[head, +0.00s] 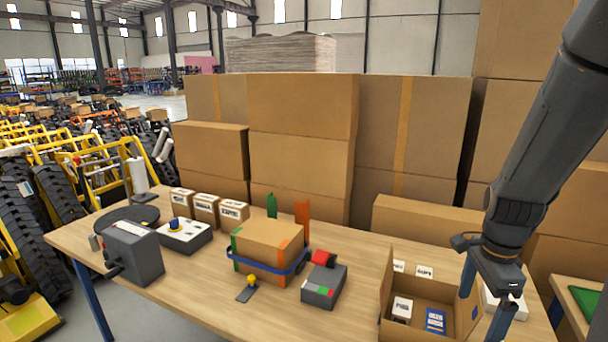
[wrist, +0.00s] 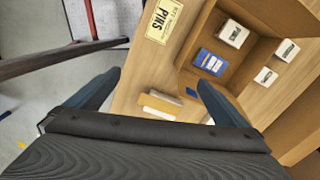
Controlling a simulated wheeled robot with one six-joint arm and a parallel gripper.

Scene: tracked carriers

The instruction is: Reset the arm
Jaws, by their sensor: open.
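My dark arm comes in from the upper right of the head view. My gripper (head: 486,298) points down at the right part of the wooden table, over or in front of the open cardboard box's right side. In the wrist view my gripper (wrist: 160,92) has its two fingers wide apart, with nothing held between them. The open cardboard box (head: 391,282) holds a white labelled box (head: 402,309) and a blue labelled box (head: 435,320). The blue one also shows in the wrist view (wrist: 210,62), near the right finger.
A strapped carton (head: 268,243), a grey device (head: 324,286) and a grey machine (head: 133,251) stand on the table (head: 200,290). Several small labelled boxes (head: 205,208) stand behind. Large cartons (head: 300,110) are stacked beyond the table. A yellow PINS card (wrist: 158,22) lies near the open box.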

